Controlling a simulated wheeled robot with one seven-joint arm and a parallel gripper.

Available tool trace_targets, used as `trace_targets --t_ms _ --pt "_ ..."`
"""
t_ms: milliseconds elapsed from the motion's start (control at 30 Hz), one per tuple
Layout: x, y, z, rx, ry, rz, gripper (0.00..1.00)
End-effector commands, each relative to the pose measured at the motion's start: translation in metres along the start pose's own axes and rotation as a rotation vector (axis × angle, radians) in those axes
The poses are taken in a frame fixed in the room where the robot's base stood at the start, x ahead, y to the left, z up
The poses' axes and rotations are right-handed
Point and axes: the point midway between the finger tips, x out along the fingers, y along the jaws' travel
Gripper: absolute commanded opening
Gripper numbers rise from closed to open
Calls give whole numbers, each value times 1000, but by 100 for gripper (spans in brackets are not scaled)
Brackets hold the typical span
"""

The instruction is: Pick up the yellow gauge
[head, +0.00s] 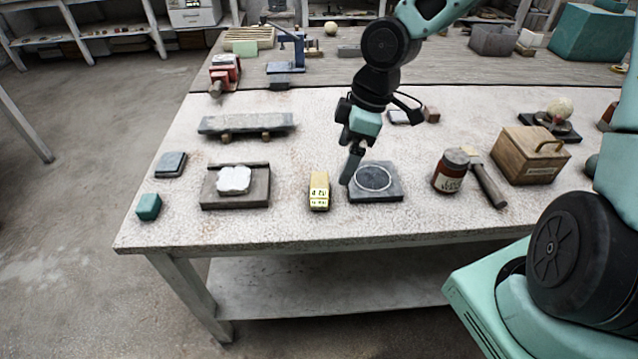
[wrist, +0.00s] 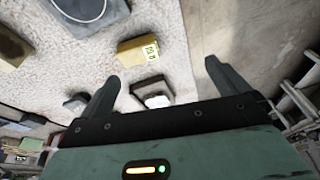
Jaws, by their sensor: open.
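The yellow gauge (head: 319,191), a small block with a pale display face, stands on the worktable (head: 290,225) left of a dark slab with a ring (head: 375,182). In the wrist view the gauge (wrist: 136,50) lies beyond the fingers, left of centre. My gripper (head: 350,166) is above the table, near the left edge of the ringed slab and to the right of the gauge. Its two fingers are spread and empty in the wrist view (wrist: 160,80). The gripper is apart from the gauge.
A grey base with a white plaster piece (head: 234,180) stands left of the gauge. A teal cube (head: 148,206) is near the left edge. The table in front of the gauge is bare.

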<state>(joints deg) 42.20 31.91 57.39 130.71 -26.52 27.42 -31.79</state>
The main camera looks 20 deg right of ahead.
Motion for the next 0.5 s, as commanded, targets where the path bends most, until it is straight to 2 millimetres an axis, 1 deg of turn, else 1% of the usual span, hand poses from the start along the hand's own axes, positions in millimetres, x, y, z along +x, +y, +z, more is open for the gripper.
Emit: trace_targets --t_ms 33,100,200,267,367,500 --pt "-8 14 3 -4 39 9 100" --pt "-14 28 5 -23 77 25 100" --pt "-20 40 8 -41 112 43 100" --pt "-20 45 9 -47 124 50 100" --pt "-11 47 8 -54 131 54 100" --pt "17 48 4 -57 128 51 100"
